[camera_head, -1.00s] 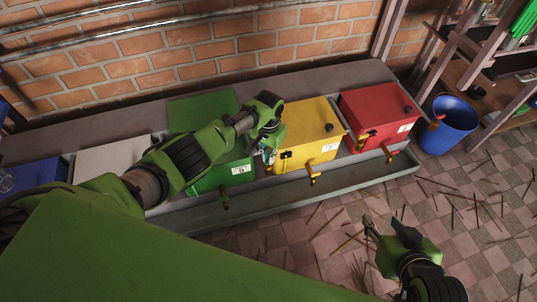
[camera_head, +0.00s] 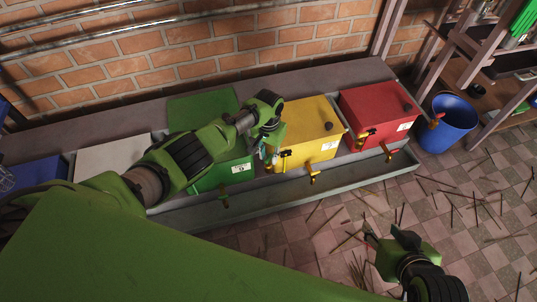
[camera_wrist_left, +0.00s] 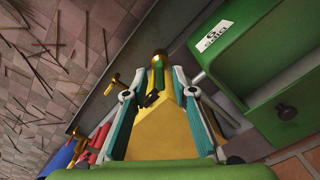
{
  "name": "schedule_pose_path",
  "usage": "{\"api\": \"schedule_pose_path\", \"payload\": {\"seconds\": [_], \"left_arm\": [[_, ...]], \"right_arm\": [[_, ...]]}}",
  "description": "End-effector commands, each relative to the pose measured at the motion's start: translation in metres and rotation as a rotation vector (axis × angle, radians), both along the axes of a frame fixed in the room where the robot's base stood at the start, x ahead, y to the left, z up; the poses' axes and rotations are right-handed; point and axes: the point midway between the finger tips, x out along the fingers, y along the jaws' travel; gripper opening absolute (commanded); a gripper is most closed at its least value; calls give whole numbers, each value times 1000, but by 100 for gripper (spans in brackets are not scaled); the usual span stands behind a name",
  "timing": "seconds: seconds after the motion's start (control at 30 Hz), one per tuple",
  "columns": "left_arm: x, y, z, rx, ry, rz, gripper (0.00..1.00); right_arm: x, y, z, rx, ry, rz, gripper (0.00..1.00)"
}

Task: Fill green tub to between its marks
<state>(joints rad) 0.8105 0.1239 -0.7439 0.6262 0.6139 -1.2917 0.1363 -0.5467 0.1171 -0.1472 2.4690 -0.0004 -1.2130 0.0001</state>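The green tub (camera_head: 214,181) stands in the grey trough, its front partly behind my left arm, with a white label and a brass tap (camera_head: 223,197). Its fill level and marks cannot be made out. My left gripper (camera_head: 269,154) is at the gap between the green tub and the yellow tub (camera_head: 309,128). In the left wrist view, its teal fingers (camera_wrist_left: 161,77) stand apart around a brass cylindrical part (camera_wrist_left: 159,66); I see no clear grip on it. The green tub fills the right side there. My right gripper (camera_head: 374,241) is over the floor; its fingers are hard to see.
The red tub (camera_head: 374,106) stands right of the yellow one, and a blue bin (camera_head: 448,124) stands beyond it. Brass taps stick out over the trough (camera_head: 265,207). A brick wall rises behind. The tiled floor in front has scattered sticks.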

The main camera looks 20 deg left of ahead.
Motion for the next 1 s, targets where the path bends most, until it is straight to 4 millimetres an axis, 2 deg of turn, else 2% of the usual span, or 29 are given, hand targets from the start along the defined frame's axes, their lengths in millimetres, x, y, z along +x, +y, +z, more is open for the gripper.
{"api": "schedule_pose_path", "payload": {"seconds": [0.17,0.27,0.37,0.7,0.83,1.0], "left_arm": [[1,0,4,0,-1,0,25],[1,0,13,-2,-3,-2,25],[1,0,26,-1,-4,-1,25],[1,0,94,0,-4,-1,25],[1,0,111,0,-1,0,25],[0,0,119,0,1,0,25]], "right_arm": [[0,0,0,-1,1,-1,40],[0,0,0,-1,1,-1,40],[0,0,0,0,1,0,40],[0,0,0,0,1,0,40],[0,0,0,0,1,0,40],[0,0,0,0,0,0,40]]}}
